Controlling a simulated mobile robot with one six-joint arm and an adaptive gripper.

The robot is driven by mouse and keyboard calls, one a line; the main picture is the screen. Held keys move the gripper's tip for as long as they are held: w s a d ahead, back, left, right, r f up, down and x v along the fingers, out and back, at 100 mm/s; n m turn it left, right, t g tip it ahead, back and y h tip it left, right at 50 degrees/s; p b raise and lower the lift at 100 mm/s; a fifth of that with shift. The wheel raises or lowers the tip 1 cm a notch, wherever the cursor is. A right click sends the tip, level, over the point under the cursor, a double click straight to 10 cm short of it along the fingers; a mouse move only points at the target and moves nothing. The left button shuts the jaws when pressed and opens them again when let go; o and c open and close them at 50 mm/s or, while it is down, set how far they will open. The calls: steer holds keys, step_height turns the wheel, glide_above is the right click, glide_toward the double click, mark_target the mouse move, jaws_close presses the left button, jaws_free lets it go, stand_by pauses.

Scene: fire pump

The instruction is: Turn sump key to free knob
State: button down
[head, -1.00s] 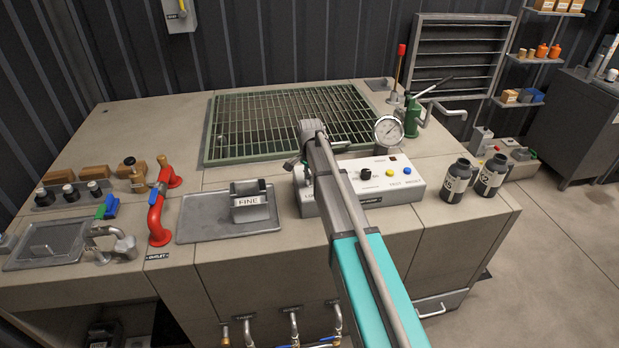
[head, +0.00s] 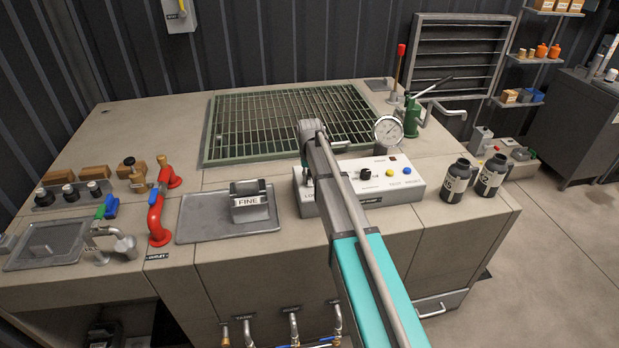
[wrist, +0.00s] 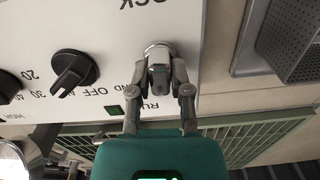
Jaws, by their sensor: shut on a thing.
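The sump key (wrist: 158,76) is a grey metal piece standing in a round lock on the white control panel (wrist: 130,25), below letters that read "OCK". My gripper (wrist: 160,80) has its two fingers closed on either side of the key. The black pointer knob (wrist: 75,72) is on the same panel, left of the key in the wrist view, with a number scale and "OFF" beside it. In the head view, my gripper (head: 307,178) is at the left end of the white control box (head: 405,193), and the key is hidden there. The knob also shows there (head: 365,174).
A pressure gauge (head: 388,131) stands behind the box. A grey tray (head: 195,225) with a "FINE" block lies to the left. A green grating (head: 235,125) lies behind.

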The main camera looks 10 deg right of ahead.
steer(key=shift+n, duration=0.6)
steer(key=c, duration=0.6)
jaws_free()
steer(key=shift+o, duration=0.2)
steer(key=shift+m, duration=0.4)
